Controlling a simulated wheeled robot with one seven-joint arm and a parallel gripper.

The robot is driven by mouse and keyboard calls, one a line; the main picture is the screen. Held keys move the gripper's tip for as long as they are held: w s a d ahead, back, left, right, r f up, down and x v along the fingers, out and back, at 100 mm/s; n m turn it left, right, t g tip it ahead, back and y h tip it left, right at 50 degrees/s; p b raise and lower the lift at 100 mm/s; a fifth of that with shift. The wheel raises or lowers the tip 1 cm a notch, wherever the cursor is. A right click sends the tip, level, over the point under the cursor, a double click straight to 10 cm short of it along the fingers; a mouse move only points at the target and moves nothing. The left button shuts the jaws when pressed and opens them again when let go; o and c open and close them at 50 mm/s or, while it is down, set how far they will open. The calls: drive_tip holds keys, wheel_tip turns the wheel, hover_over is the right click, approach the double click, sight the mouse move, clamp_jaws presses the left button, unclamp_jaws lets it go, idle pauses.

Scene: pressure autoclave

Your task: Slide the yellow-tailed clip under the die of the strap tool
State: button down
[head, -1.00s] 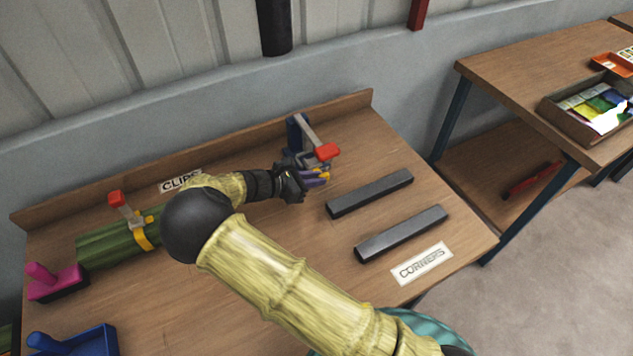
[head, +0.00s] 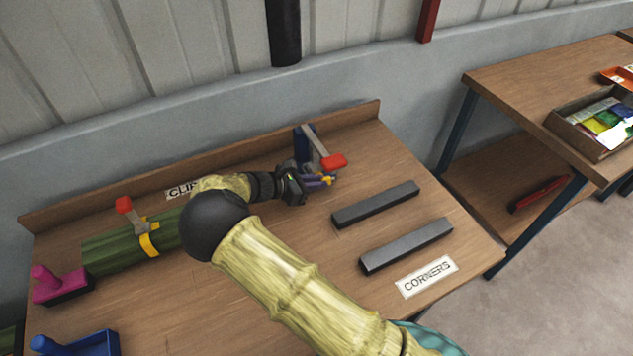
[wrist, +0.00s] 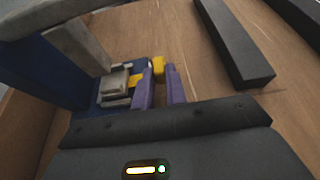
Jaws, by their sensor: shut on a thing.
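The strap tool (head: 307,146) stands near the back edge of the bench, with a blue body, a grey lever and a red handle end. In the wrist view its blue frame (wrist: 60,75) fills the left, with a grey metal block at the die (wrist: 114,84). My gripper (head: 327,181) is beside the tool's front, its purple fingers (wrist: 160,86) shut on the clip's yellow tail (wrist: 158,66). Another yellow part shows left of the fingers, close against the metal block. The clip's body is mostly hidden; I cannot tell how far it is under the die.
Two dark bars (head: 375,204) (head: 406,245) lie right of the tool near the CORNERS label (head: 427,277). A green bundle (head: 115,251) with a yellow strap and a red-ended lever lies left. Magenta (head: 60,285) and blue (head: 75,343) items sit at far left.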

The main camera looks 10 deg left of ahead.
drive_tip(key=c, duration=1.3)
unclamp_jaws()
drive_tip(key=shift+c, duration=0.2)
drive_tip(key=b+v, duration=0.1)
drive_tip(key=v, duration=1.6)
drive_tip(key=shift+a+r, duration=0.1)
drive_tip(key=shift+r, duration=0.05)
